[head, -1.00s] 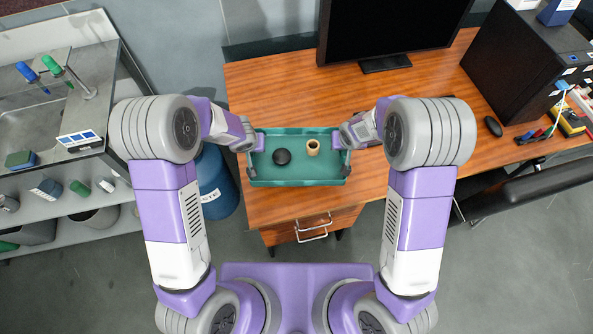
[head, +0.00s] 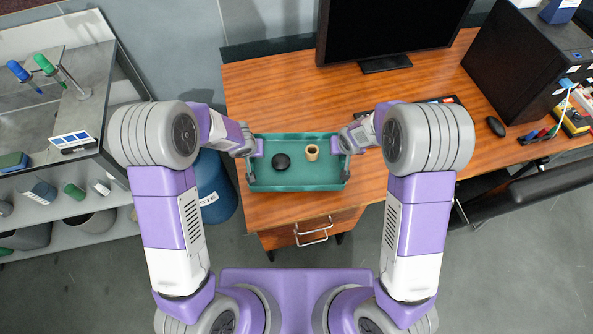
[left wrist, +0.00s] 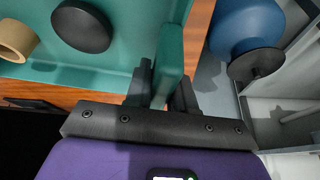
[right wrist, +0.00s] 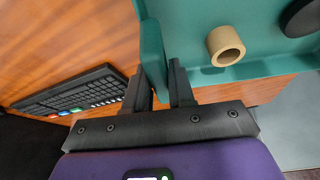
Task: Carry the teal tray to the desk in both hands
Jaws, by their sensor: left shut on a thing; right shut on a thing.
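The teal tray (head: 297,182) is over the front left part of the wooden desk (head: 270,95) in the head view. I cannot tell whether it touches the desk top. A black round object (head: 281,161) and a tan ring (head: 311,152) lie inside it. My left gripper (left wrist: 159,88) is shut on the tray's left end wall. My right gripper (right wrist: 163,85) is shut on its right end wall. The tray looks about level. The tan ring also shows in the right wrist view (right wrist: 225,45), and the black object in the left wrist view (left wrist: 82,27).
A monitor (head: 390,25) stands at the desk's back. A keyboard (right wrist: 75,92) lies right of the tray, partly hidden by my right arm in the head view. A mouse (head: 495,126) and black case (head: 525,60) are farther right. A blue bin (head: 215,190) stands left of the desk.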

